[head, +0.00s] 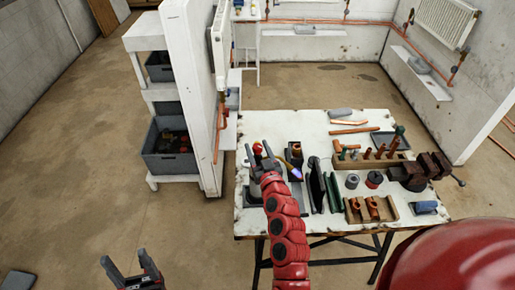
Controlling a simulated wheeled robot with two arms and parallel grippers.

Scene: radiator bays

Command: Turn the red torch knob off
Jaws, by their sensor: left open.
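The red torch knob (257,148) shows as a small red round piece near the left edge of the workbench (310,122). My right gripper (258,151) reaches over the bench with its two dark fingers apart. The knob appears between or just beyond the fingertips; whether they touch it I cannot tell. The torch body is mostly hidden by my gripper. A blue and orange tip (295,173), perhaps the torch's nozzle or flame, shows just right of the gripper. My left gripper (122,268) is open and empty, low at the bottom left, away from the bench.
A dark holder (296,155) stands right of my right gripper. Further right are a wooden fitting tray (371,210), a vise (420,171) and pipe fittings. A white shelf with grey bins (170,163) stands left of the bench.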

